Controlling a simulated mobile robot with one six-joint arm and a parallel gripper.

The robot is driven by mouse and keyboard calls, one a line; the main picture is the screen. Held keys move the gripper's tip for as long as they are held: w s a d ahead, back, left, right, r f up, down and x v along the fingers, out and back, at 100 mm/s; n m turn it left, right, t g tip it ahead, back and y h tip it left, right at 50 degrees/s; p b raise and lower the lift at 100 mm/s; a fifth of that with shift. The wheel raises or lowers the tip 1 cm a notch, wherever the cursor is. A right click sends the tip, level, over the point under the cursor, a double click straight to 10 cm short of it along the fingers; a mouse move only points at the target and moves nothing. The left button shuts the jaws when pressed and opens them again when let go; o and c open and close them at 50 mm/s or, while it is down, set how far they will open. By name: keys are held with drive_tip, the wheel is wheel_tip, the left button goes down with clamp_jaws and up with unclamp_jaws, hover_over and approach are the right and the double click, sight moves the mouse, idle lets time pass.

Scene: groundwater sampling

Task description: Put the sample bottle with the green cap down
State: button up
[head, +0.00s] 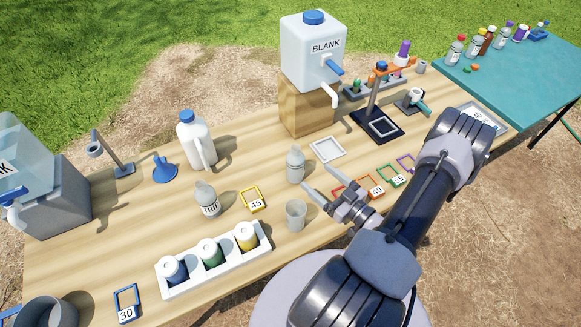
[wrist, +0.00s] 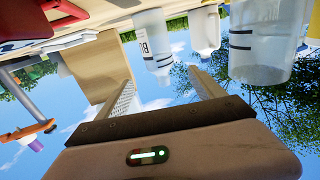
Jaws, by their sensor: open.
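My gripper (head: 306,178) is open, low over the wooden table, with nothing seen between its fingers. In the wrist view the open fingers (wrist: 160,80) show against sky. A clear cup (head: 296,214) stands in front of the fingers and shows large in the wrist view (wrist: 262,45). Several capped sample bottles (head: 455,52) stand on the teal table. A small green cap-like piece (head: 467,69) lies near them.
A labelled bottle (head: 208,202), white jug (head: 196,145) and white rack (head: 213,262) stand to the left. The BLANK container (head: 311,55) sits on a wooden block (head: 300,108). Coloured numbered frames, including a green one (head: 391,175), lie right of the gripper, near a stand (head: 376,115).

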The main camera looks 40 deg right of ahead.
sight(302, 164)
drive_tip(key=w+b, duration=0.2)
drive_tip(key=w, duration=0.6)
drive_tip(key=shift+w+a+f, duration=0.1)
drive_tip(key=shift+w+a, duration=0.05)
drive_tip(key=w+b, duration=0.2)
drive_tip(key=w, duration=0.4)
drive_tip(key=shift+b, duration=0.4)
drive_tip(key=shift+r, duration=0.2)
drive_tip(key=c, duration=1.6)
